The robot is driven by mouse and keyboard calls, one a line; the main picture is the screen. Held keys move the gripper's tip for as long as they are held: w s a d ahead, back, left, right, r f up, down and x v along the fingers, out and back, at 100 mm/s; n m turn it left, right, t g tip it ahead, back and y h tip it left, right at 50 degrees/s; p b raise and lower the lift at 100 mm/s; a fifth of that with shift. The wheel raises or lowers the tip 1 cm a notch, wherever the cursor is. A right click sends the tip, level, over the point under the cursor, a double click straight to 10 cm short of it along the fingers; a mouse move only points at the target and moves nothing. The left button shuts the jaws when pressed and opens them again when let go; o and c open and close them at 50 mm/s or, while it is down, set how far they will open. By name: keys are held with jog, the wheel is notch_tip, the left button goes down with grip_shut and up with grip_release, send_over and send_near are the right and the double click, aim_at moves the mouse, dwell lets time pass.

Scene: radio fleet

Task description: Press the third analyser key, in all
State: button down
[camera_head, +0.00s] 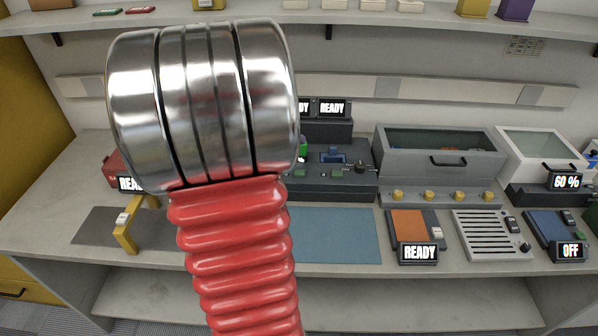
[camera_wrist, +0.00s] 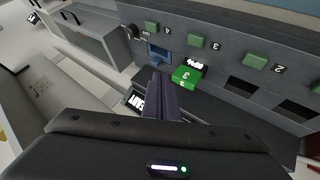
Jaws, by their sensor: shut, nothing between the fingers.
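The dark grey analyser (camera_head: 345,186) stands on the bench in the head view, partly hidden behind my red arm. In the wrist view its panel (camera_wrist: 225,62) carries a row of green keys. The key marked 3 (camera_wrist: 196,41) sits between the key marked 4 (camera_wrist: 152,28) and the key marked 2 (camera_wrist: 255,61). My gripper (camera_wrist: 156,74) is shut and empty, its fingertips below the keys in the wrist picture and apart from key 3.
A blue block (camera_wrist: 158,53) sits in a slot beside the fingertips. Two dark slots lie to the right. In the head view, a grey lidded box (camera_head: 438,160) stands right of the analyser, and a blue mat (camera_head: 335,236) lies clear in front.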

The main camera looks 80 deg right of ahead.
aim_at(296, 174)
jog(key=shift+f, duration=4.3)
jog(key=shift+f, duration=0.85)
jog(key=shift+r, duration=0.9)
jog(key=shift+r, duration=0.1)
jog(key=shift+r, duration=2.45)
jog(key=shift+n, duration=0.3)
